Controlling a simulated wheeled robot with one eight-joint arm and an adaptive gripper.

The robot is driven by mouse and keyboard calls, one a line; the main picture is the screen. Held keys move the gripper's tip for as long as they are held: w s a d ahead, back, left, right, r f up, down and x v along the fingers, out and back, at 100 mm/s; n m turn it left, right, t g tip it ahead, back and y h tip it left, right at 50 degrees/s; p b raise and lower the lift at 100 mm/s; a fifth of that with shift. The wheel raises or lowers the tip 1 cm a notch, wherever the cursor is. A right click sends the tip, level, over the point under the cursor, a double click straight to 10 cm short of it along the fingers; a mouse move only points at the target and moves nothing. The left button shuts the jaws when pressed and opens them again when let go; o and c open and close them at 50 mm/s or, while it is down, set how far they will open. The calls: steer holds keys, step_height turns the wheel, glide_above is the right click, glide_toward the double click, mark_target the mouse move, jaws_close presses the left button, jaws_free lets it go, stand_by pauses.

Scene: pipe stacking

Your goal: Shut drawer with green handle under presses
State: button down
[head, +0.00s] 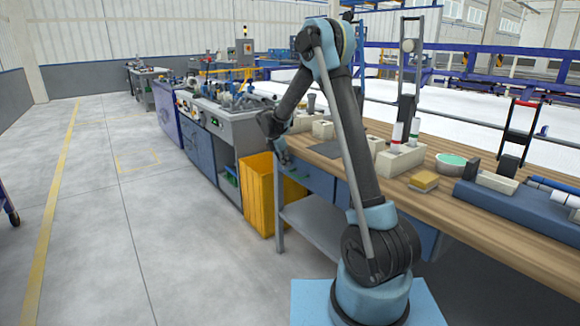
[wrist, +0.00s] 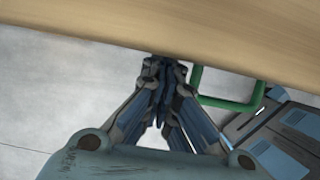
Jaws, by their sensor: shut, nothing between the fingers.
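The green handle (wrist: 228,104) shows in the wrist view just right of my gripper, sticking out from below the wooden tabletop edge. In the head view a small bit of green (head: 298,177) shows by the blue drawers (head: 318,181) under the bench's far end. My gripper (wrist: 163,66) is shut and empty, its fingertips close to the tabletop edge and left of the handle. In the head view my gripper (head: 284,160) hangs by the bench's far left corner. The drawer's body is mostly hidden, and I cannot tell how far out it sits.
The wooden bench top (head: 456,196) carries beige blocks, a green-topped bowl (head: 451,163) and a yellow sponge-like block (head: 424,181). A yellow bin (head: 259,197) stands beside the bench. A grey shelf (head: 314,221) lies below the drawers.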

steer(key=shift+w+d, duration=0.25)
steer(key=shift+d, duration=0.15)
steer(key=shift+d, duration=0.1)
